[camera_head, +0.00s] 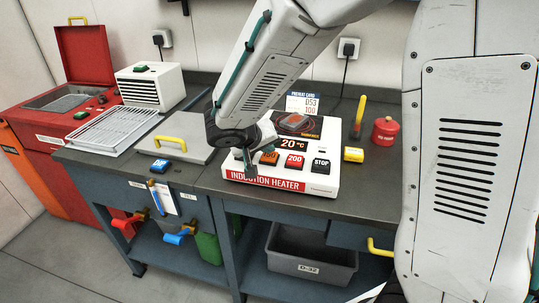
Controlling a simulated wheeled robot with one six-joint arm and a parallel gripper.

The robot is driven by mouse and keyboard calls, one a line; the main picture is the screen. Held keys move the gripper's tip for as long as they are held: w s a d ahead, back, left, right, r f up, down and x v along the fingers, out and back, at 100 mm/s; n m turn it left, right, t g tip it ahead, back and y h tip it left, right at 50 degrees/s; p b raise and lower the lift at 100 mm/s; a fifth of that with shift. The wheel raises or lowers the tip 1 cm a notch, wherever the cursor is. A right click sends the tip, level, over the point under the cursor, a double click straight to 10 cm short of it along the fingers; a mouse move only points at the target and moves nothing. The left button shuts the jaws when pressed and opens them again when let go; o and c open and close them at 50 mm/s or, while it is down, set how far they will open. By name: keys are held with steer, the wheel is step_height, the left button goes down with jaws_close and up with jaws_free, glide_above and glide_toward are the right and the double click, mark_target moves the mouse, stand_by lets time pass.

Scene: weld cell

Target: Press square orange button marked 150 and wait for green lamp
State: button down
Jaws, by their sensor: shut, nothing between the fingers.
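The white induction heater (333,150) stands on the bench, its display reading 20 °C. On its front are a square orange button (269,158), a red button marked 200 (293,161) and a black STOP button (320,166). The orange button's marking is too small to read surely. My gripper (249,172) is shut and empty, pointing down over the heater's front left, just left of the orange button. It covers that part of the panel; I cannot tell whether it touches. No lit green lamp is visible.
A preheat card (303,104) stands behind the heater. A red canister (385,131) and yellow cylinder (354,154) are right of it. A grey plate with a yellow handle (171,143), a wire rack (90,124) and a white vented box (152,87) are left.

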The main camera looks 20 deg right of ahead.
mark_target(267, 157)
steer(key=shift+f, duration=0.5)
stand_by(0.6)
stand_by(0.3)
steer(key=shift+r, duration=0.95)
steer(key=shift+r, duration=0.1)
steer(key=shift+r, duration=2.4)
